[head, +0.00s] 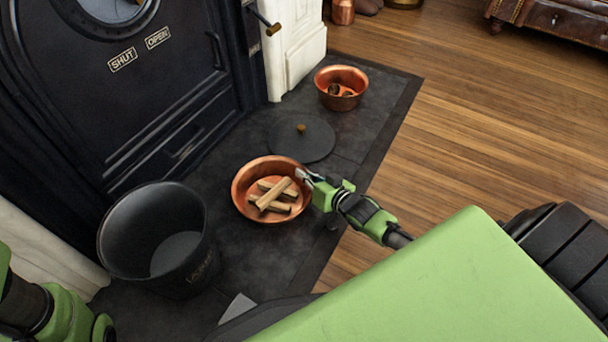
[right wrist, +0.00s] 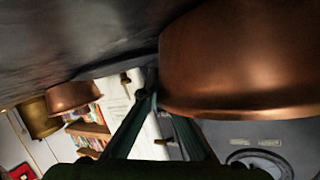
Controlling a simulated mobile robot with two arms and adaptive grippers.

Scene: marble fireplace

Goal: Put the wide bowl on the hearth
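The wide bowl (head: 241,200) is copper and holds several split sticks of wood. In the head view it is over the dark stone hearth (head: 240,255), and I cannot tell whether its base touches the stone. In the right wrist view the bowl (right wrist: 240,65) fills the upper right. My right gripper (head: 303,176) is at the bowl's right rim. Its fingertips (right wrist: 155,95) are close together with the rim's edge between them, so it looks shut on the rim. My left arm shows at the lower left, but its gripper is out of view.
A black bucket (head: 118,240) stands left of the bowl. A round dark lid (head: 312,143) with a knob lies behind it. A smaller copper bowl (head: 327,99) with dark lumps stands farther back. The black stove (head: 150,110) borders the hearth, and wooden floor (head: 455,130) is open at right.

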